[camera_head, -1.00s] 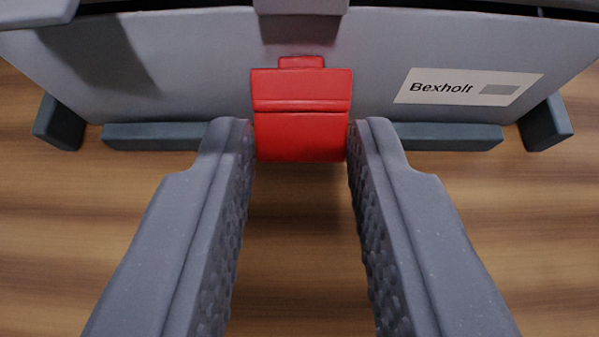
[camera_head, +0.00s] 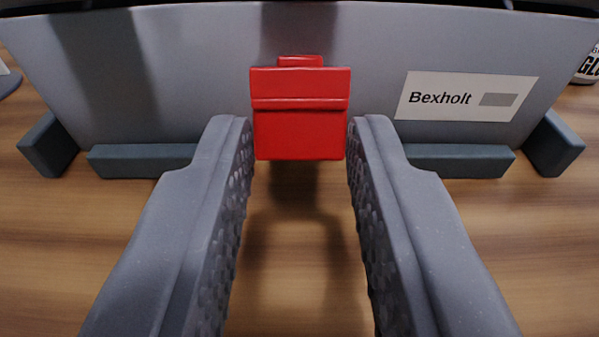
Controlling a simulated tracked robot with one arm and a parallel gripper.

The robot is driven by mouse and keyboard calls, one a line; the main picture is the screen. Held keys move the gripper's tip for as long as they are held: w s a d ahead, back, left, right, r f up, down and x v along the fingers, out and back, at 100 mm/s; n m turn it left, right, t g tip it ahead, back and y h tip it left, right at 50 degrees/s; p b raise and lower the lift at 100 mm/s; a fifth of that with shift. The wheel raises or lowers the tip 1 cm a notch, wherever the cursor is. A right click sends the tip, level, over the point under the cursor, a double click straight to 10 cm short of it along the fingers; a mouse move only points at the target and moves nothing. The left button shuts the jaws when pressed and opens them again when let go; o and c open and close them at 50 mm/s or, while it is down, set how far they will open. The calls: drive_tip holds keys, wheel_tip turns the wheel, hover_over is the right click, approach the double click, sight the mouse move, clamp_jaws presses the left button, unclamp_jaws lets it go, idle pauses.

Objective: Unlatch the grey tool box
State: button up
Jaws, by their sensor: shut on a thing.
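The grey tool box (camera_head: 200,60) spans the top of the view, its front face towards me. It carries a white "Bexholt" label (camera_head: 466,96) on the right. A red latch (camera_head: 299,115) with a small tab on top is at the middle of the front. My gripper (camera_head: 300,138) is shut on the red latch, one ribbed fingertip against each side. The latch's lower edge stands out over the wooden surface and casts a shadow below.
The box stands on a brown wooden surface (camera_head: 480,260), bare in front of it. Dark grey feet (camera_head: 460,160) line its bottom edge.

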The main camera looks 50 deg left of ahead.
idle(0.6)
drive_tip(key=o, duration=1)
drive_tip(key=shift+d, duration=0.1)
